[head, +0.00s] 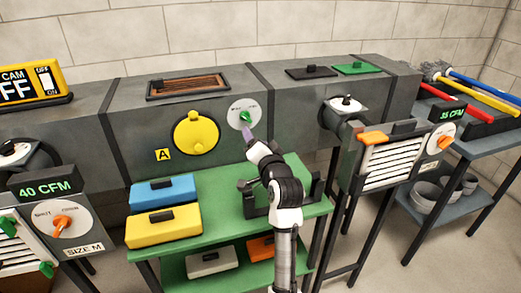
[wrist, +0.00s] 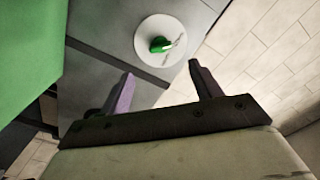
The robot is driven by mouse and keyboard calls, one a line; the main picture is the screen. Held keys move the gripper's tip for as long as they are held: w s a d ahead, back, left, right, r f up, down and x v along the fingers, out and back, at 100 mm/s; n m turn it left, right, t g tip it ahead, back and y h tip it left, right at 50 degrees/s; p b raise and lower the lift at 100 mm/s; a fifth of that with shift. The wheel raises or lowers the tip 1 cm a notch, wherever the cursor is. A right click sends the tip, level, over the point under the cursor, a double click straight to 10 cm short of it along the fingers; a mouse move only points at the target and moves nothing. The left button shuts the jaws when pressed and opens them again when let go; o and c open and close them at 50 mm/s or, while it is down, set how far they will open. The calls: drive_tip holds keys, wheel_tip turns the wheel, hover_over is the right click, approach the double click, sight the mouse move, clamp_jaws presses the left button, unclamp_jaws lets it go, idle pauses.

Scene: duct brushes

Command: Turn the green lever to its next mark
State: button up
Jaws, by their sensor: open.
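The green lever (head: 245,117) sits on a round white dial (head: 236,108) on the front of the grey duct. In the wrist view the green lever (wrist: 159,45) shows on its white dial (wrist: 172,31), ahead of and between the fingers. My gripper (head: 247,135) is just below the dial in the head view. In the wrist view its two purple-grey fingers (wrist: 158,85) are apart with nothing between them. The fingers look clear of the lever, though the exact gap is hard to tell. The dial's marks are too small to read.
A yellow round cover (head: 196,132) is left of the dial, beside an "A" label. A green table (head: 225,178) stands below with a blue box (head: 163,191) and a yellow box (head: 163,226). A louvred vent unit (head: 390,160) stands to the right.

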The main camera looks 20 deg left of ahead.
drive_tip(key=shift+v, duration=1.5)
